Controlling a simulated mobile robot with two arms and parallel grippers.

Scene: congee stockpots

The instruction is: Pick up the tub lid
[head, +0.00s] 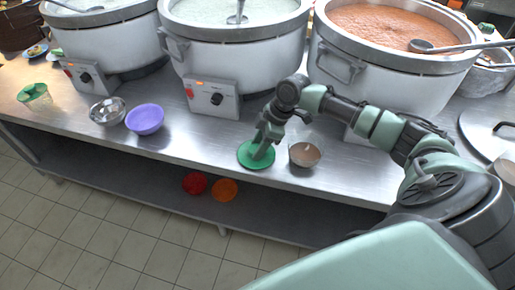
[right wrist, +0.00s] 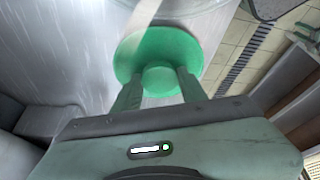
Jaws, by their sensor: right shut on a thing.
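The green tub lid (head: 249,158) is a round disc at the front part of the steel counter, near its edge. In the right wrist view the lid (right wrist: 192,47) has a round knob between my two fingers. My right gripper (head: 262,147) comes down over the lid and is shut on its knob; it also shows in the right wrist view (right wrist: 160,84). The lid appears at counter height; I cannot tell whether it touches the counter. My left gripper is not in view.
A brown bowl (head: 305,154) stands just right of the lid. A purple bowl (head: 145,119), a metal bowl (head: 107,111) and a green tub (head: 35,96) stand to the left. Large stockpots (head: 236,52) line the back. Red (head: 194,183) and orange (head: 225,190) items lie on the lower shelf.

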